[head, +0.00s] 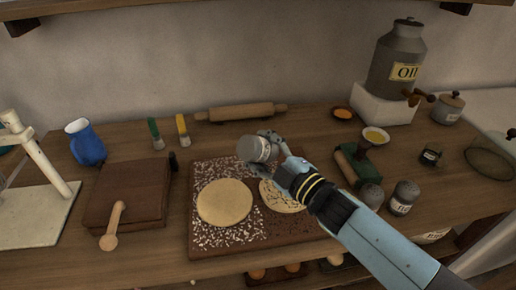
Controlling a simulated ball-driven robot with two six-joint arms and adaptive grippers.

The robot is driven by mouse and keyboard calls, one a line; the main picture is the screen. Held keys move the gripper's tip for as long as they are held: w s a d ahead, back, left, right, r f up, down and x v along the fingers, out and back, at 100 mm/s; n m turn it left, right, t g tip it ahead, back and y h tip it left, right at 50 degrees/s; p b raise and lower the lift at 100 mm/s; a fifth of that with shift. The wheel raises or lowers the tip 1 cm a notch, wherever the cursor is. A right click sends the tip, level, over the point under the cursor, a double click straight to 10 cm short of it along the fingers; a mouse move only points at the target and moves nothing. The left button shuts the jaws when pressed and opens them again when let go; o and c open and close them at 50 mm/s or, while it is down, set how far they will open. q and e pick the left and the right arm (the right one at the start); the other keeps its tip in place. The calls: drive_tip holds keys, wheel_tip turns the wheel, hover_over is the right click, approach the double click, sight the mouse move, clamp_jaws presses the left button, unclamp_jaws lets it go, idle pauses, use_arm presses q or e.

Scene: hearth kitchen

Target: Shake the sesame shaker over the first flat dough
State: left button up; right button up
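My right gripper (268,145) comes in from the right and is shut on a grey shaker (252,150). The shaker is tilted well over, above the back part of the board; any label on it is not readable. Two flat round doughs lie on the dark board (285,241). The left dough (224,203) is pale, and white specks lie on the board around it. The right dough (278,197) shows dark specks and is partly hidden by my gripper. My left gripper is not in view.
Two more shakers (404,197) stand right of the board. A brown box (128,195) with a wooden spoon (113,226), and a blue jug (86,142) stand left. A rolling pin (240,112) lies behind. An oil can (397,60) stands at the back right.

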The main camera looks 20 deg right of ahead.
sight(257, 161)
drive_tip(key=d, duration=0.1)
drive_tip(key=w+d, duration=0.1)
drive_tip(key=d, duration=0.1)
drive_tip(key=shift+w+r, duration=0.1)
drive_tip(key=shift+w, duration=0.2)
drive_tip(key=shift+s+a+p, duration=0.25)
drive_tip(key=shift+s+a, duration=0.4)
drive_tip(key=shift+s, duration=0.35)
drive_tip(key=shift+s+a+p, duration=0.25)
drive_tip(key=shift+s+a, duration=0.45)
drive_tip(key=shift+s, duration=0.3)
drive_tip(key=shift+s+a+p, duration=0.25)
drive_tip(key=shift+s+a, duration=0.4)
drive_tip(key=shift+s, duration=0.35)
drive_tip(key=shift+w+a, duration=0.1)
drive_tip(key=shift+a, duration=0.4)
drive_tip(key=shift+d, duration=0.45)
drive_tip(key=shift+a, duration=0.4)
drive_tip(key=shift+d, duration=0.55)
